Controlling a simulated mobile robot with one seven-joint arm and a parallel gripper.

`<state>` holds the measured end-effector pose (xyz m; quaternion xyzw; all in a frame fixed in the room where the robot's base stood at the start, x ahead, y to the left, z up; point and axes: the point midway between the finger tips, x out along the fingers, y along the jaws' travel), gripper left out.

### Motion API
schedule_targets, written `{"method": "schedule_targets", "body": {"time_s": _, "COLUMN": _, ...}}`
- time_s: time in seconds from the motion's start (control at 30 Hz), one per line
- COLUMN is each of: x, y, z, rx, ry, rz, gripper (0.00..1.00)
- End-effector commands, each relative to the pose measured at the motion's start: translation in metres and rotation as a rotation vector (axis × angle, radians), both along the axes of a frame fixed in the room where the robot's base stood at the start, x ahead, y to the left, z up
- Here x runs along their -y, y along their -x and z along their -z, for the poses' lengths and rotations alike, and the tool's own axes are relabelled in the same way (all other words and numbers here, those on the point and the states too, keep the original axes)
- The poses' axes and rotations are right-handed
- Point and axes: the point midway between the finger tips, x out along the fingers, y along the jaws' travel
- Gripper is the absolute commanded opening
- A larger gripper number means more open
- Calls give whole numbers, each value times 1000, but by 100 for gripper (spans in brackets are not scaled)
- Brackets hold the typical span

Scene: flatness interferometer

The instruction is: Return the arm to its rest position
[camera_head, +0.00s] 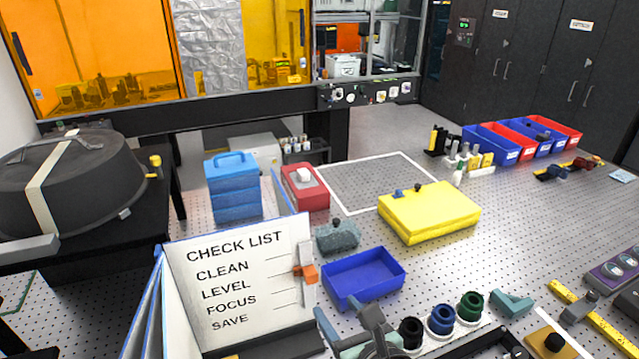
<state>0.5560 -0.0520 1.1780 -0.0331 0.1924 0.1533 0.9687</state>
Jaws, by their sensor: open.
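The grey and teal shape at the bottom centre (345,318) appears to be my gripper, cut off by the lower picture edge. Its two prongs stand apart, with no object visible between them. It is just in front of the blue open tray (362,279) and right of the white checklist board (240,285). The rest of my arm cannot be clearly made out.
Black, blue and green ring holders (441,318) stand right of the gripper. A yellow case (430,212), a red box (305,186) and a blue stacked box (233,187) sit farther back. A white-outlined square (376,180) is clear.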

Motion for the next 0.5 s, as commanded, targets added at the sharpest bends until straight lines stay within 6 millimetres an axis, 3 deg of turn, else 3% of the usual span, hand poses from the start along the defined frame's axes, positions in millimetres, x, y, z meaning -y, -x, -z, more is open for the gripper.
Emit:
{"method": "schedule_targets", "body": {"time_s": 0.17, "x": -3, "y": -12, "z": -35, "rx": 128, "ry": 203, "rz": -45, "gripper": 60}}
{"method": "schedule_targets", "body": {"time_s": 0.33, "x": -8, "y": -29, "z": -114, "rx": 394, "ry": 690, "rz": -100, "gripper": 60}}
{"method": "schedule_targets", "body": {"time_s": 0.5, "x": -15, "y": -28, "z": -204, "rx": 632, "ry": 1244, "rz": -84, "gripper": 60}}
